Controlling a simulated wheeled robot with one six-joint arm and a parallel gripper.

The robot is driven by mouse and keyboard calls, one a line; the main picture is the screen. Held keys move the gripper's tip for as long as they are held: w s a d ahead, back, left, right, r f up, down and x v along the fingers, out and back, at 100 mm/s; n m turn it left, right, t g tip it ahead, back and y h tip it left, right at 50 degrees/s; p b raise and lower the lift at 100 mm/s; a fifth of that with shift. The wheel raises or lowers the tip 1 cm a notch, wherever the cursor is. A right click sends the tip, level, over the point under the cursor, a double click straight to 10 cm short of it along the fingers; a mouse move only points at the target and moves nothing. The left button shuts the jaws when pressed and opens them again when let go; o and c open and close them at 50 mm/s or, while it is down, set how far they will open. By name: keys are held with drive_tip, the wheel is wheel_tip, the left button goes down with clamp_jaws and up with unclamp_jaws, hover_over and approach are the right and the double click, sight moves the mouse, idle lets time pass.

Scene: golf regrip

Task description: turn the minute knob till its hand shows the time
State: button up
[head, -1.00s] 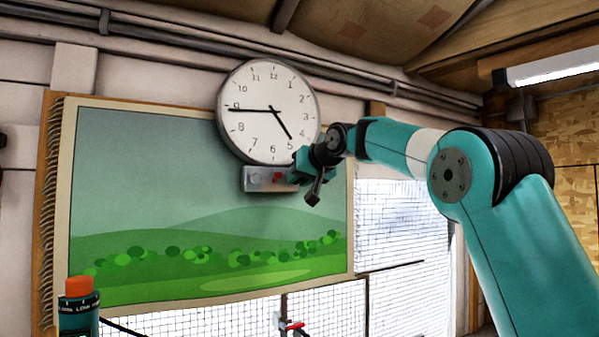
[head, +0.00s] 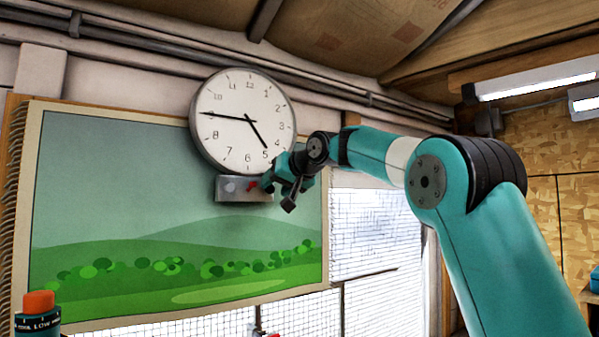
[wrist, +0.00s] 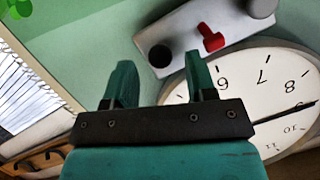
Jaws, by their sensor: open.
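The white round clock (head: 240,105) hangs on the wall, its long hand near 9 and its short hand between 4 and 5. A grey box (head: 243,195) sits just under it. In the wrist view the box (wrist: 185,32) carries a black knob (wrist: 160,53), a red knob (wrist: 212,38) with a lever shape, and a grey knob (wrist: 262,8). Which one is the minute knob is not marked. My gripper (wrist: 160,72) is open and empty, with the black knob just beyond the gap between its fingertips. In the head view my gripper (head: 280,178) is right of the red knob (head: 252,186).
A green landscape picture (head: 110,180) hangs behind the box and left of the clock. A meshed bright window (head: 375,235) is at the right below my arm. An orange-capped bottle (head: 38,305) stands at the lower left. Pipes run along the wall above.

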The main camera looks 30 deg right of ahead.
drive_tip(key=b+v, duration=0.2)
drive_tip(key=v, duration=1.4)
drive_tip(key=shift+a+f, duration=0.1)
drive_tip(key=s+a+f+n+g+y+b, duration=0.1)
drive_tip(key=s+a+f+n+g+y, duration=0.15)
drive_tip(key=a+f, duration=0.8)
drive_tip(key=s+a+f+n+g+y+b, duration=0.1)
drive_tip(key=s+a+f+n+g+b, duration=0.2)
drive_tip(key=a+f, duration=0.75)
drive_tip(key=s+a+f+n+g, duration=0.1)
drive_tip(key=s+f+g, duration=0.3)
drive_tip(key=s+f, duration=0.6)
drive_tip(key=s+a+f+n+g+h, duration=0.1)
drive_tip(key=s+f+n+g, duration=0.2)
drive_tip(key=s+f, duration=0.8)
wheel_tip(320, 180, down, 4)
drive_tip(key=shift+s+a+r+g+b, duration=0.25)
drive_tip(key=shift+a+g+b, duration=0.1)
drive_tip(key=shift+g, duration=0.2)
drive_tip(key=shift+w, duration=0.1)
